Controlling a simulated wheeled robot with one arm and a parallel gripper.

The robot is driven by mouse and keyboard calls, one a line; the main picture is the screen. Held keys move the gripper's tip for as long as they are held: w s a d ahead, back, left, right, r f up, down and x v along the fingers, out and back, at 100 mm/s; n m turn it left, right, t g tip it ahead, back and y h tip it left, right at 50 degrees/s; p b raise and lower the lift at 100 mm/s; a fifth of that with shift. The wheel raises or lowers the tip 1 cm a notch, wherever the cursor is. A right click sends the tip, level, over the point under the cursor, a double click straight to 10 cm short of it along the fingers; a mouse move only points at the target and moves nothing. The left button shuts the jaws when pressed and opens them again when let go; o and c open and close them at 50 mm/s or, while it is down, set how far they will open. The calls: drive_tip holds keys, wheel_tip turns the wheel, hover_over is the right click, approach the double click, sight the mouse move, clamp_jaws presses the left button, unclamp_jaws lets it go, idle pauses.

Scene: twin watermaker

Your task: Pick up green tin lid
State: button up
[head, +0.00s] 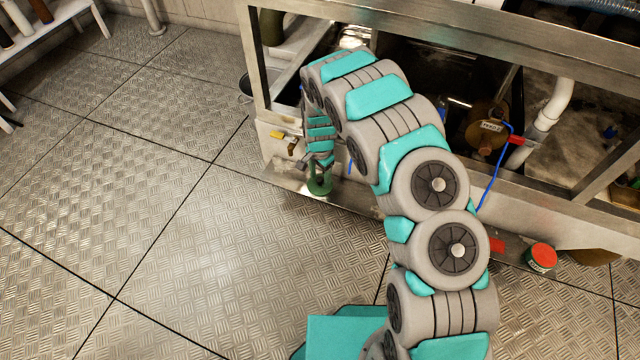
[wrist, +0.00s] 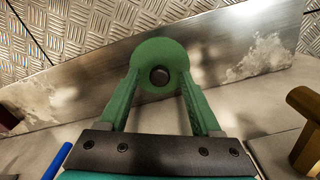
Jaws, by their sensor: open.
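The green tin lid (wrist: 160,48) is a round green disc with a dark knob at its centre. It sits over the metal ledge (wrist: 235,75) in the wrist view. In the head view it is the green round shape (head: 319,187) at the front edge of the frame's ledge. My gripper (wrist: 159,82) is open, its two green fingers reaching to either side of the lid's near part. In the head view my gripper (head: 319,170) points down just above the lid. Whether the fingers touch the lid cannot be told.
The metal frame (head: 256,60) stands behind the ledge. A yellow-handled piece (head: 279,135) is left of my gripper. A red-topped tin (head: 541,257) and a blue cable (head: 492,180) are to the right. The plate floor (head: 190,230) is clear at the left.

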clamp_jaws()
idle(0.5)
